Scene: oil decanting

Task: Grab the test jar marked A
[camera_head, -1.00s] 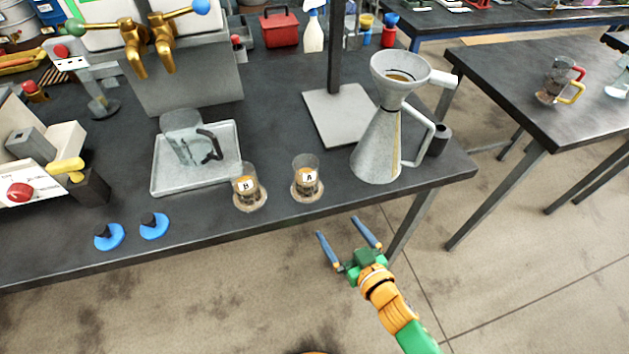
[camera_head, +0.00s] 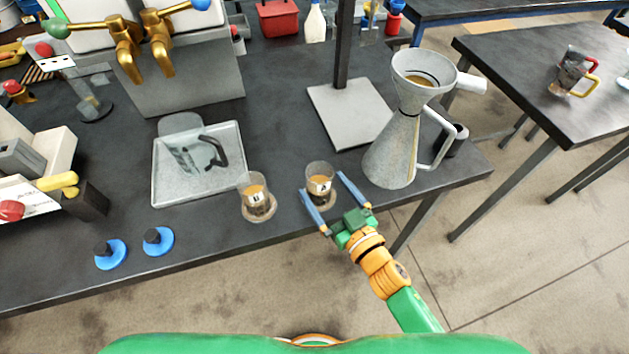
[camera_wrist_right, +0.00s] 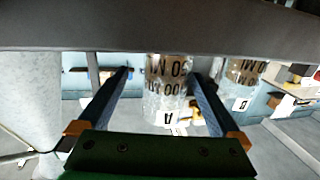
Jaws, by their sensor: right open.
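In the right wrist view, the picture is upside down and jar A (camera_wrist_right: 166,98) shows between the two fingers, with a gap on each side. How far the fingertips reach along the jar is hard to tell. My left gripper is not in view.
A metal funnel jug (camera_head: 393,155) stands close on the right. A tray (camera_head: 165,190) with a glass pitcher lies at left. Two blue discs (camera_head: 110,256) sit near the front edge.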

